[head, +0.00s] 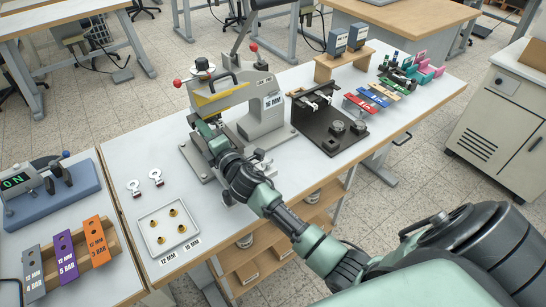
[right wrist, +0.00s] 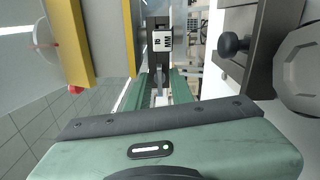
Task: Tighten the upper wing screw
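A grey stamping press (head: 265,105) marked 16 MM stands on the white table. It has a yellow-edged arm and red-tipped handles. My right gripper (head: 199,122) reaches in from the lower right, with its tip at the press's left side below the yellow edge. In the right wrist view my green fingers (right wrist: 160,88) stand close around a narrow grey part, below a white label. I cannot tell whether they grip it. The upper wing screw cannot be made out; the gripper may hide it. My left gripper is not in view.
A tray (head: 143,245) with several brass pieces and two small keyed parts (head: 156,177) lie left of the press. A black fixture (head: 326,118) stands to its right. A dark knob (right wrist: 230,44) sits close right of the fingers in the wrist view.

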